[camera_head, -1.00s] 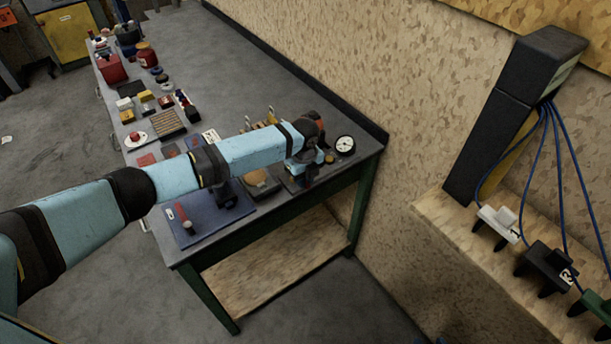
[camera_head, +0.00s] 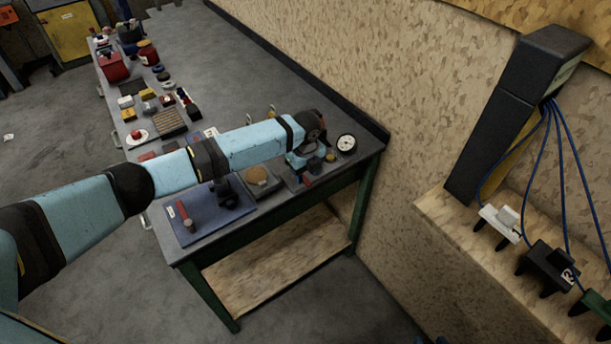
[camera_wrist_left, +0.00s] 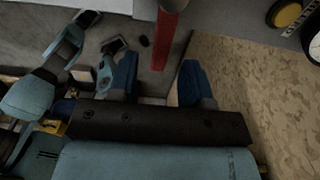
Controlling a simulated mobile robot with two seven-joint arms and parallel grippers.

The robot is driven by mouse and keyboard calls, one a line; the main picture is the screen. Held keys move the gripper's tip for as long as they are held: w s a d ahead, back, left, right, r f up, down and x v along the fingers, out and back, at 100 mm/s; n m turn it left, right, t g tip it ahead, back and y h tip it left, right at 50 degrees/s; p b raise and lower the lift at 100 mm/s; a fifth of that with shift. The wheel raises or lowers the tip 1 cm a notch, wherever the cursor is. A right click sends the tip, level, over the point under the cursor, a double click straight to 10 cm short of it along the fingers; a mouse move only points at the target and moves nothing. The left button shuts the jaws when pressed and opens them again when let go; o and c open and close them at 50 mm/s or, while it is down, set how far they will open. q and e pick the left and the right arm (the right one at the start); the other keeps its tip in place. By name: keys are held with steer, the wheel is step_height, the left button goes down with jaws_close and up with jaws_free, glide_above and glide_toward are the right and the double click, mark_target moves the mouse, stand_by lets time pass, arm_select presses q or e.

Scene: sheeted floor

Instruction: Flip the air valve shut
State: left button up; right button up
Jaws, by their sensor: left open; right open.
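The air valve's red lever (camera_wrist_left: 171,32) shows in the left wrist view as a red bar coming down from the top edge. The fingers are apart, and I cannot tell whether either touches the lever. In the head view my left gripper (camera_head: 304,164) is over the right end of the bench, beside a white-faced gauge (camera_head: 346,143). A small red part (camera_head: 308,180) shows just below it. My wrist hides most of the valve. My right gripper is not in view.
The bench (camera_head: 240,226) stands along a chipboard wall. A blue board with a red-handled part (camera_head: 183,216) lies at its near left corner. Several small parts and fixtures crowd its left side. A wooden shelf with blue-cabled connectors (camera_head: 548,262) is at the right.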

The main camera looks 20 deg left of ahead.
mark_target(306, 181)
arm_select(q)
step_height(306, 181, up, 12)
steer(key=b, duration=0.1)
steer(key=shift+r, duration=0.1)
stand_by(0.4)
steer(key=s+d+f+n+t+h, duration=0.25)
steer(key=s+d+f+n, duration=0.25)
steer(key=s+f, duration=0.25)
steer(key=s+d+f+n+t+h, duration=0.2)
steer(key=s+d+f+n+h, duration=0.15)
steer(key=s+f, duration=0.35)
steer(key=s+a+f+n+t+y, duration=0.1)
steer(key=s+a+f+n+t, duration=0.1)
steer(key=s+a+n, duration=0.3)
steer(key=s+a+f+n+t+y+p, duration=0.1)
steer(key=s+a+n+t, duration=0.3)
steer(key=s+n, duration=0.5)
steer(key=s+a+f, duration=0.1)
steer(key=s, duration=0.4)
steer(key=shift+f+y, duration=0.4)
